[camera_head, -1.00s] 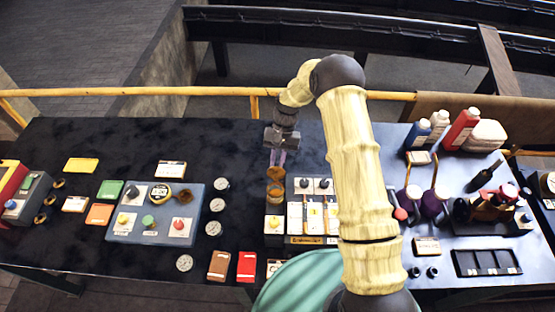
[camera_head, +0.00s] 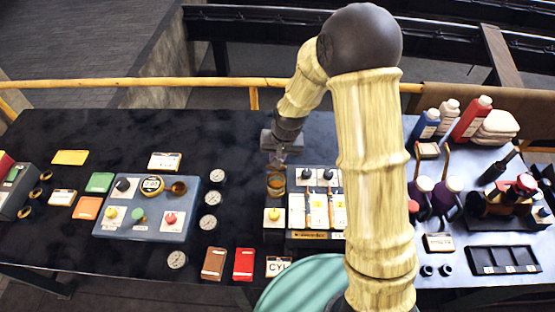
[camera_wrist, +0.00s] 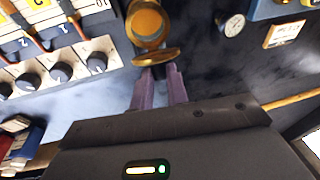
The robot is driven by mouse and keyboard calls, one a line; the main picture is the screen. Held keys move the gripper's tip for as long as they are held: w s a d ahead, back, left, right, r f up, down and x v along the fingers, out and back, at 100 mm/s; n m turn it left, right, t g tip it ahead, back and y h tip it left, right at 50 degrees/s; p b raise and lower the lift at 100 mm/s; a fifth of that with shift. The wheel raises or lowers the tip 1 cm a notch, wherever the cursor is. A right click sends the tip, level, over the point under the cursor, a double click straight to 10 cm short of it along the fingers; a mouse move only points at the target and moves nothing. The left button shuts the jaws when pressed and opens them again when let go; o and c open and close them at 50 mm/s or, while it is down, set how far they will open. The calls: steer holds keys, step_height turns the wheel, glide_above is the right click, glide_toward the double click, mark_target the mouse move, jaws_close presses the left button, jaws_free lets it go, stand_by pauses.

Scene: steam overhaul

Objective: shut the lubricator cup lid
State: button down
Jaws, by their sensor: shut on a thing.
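The brass lubricator cup (camera_head: 276,187) stands at the left end of the central control panel. In the wrist view the cup (camera_wrist: 147,22) shows its round open mouth. Its brass lid (camera_wrist: 157,56) is tilted up beside the mouth, on the gripper's side, so the cup is not covered. My gripper (camera_wrist: 160,70) has its purple fingers at the lid's edge and is shut on the lid; the exact contact is partly hidden. In the head view my gripper (camera_head: 275,164) is just behind and above the cup.
The central panel (camera_head: 310,236) with knobs and labelled strips lies right of the cup. A blue-grey panel (camera_head: 140,232) and round gauges (camera_head: 209,223) lie to the left. Bottles (camera_head: 470,118) stand at the right. Dark table is bare behind the cup.

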mark_target(277, 172)
steer(key=s+f+t+b, duration=0.1)
steer(key=s+t+b, duration=0.1)
steer(key=b, duration=0.5)
steer(key=s+f+t+b, duration=0.1)
steer(key=s+t+b, duration=0.1)
steer(key=t+b, duration=0.2)
steer(key=s+f+t+b, duration=0.1)
steer(key=t+b, duration=0.2)
steer(key=b, duration=0.8)
steer(key=shift+s+a+f+n+t, duration=0.1)
steer(key=shift+s+f+n+t, duration=0.2)
steer(key=shift+s+f+n, duration=0.1)
steer(key=t+b, duration=0.1)
steer(key=b, duration=0.3)
steer(key=f+t+b, duration=0.1)
steer(key=b, duration=0.3)
steer(key=shift+s, duration=0.4)
steer(key=b, duration=0.2)
steer(key=t+b, duration=0.1)
steer(key=shift+s+f+n+t+b, duration=0.15)
steer(key=shift+f+n+t+b, duration=0.1)
steer(key=shift+n+t+b, duration=0.1)
steer(key=shift+b, duration=0.35)
steer(key=c, duration=1.4)
jaws_free()
steer(key=shift+r, duration=0.1)
steer(key=shift+o, duration=0.2)
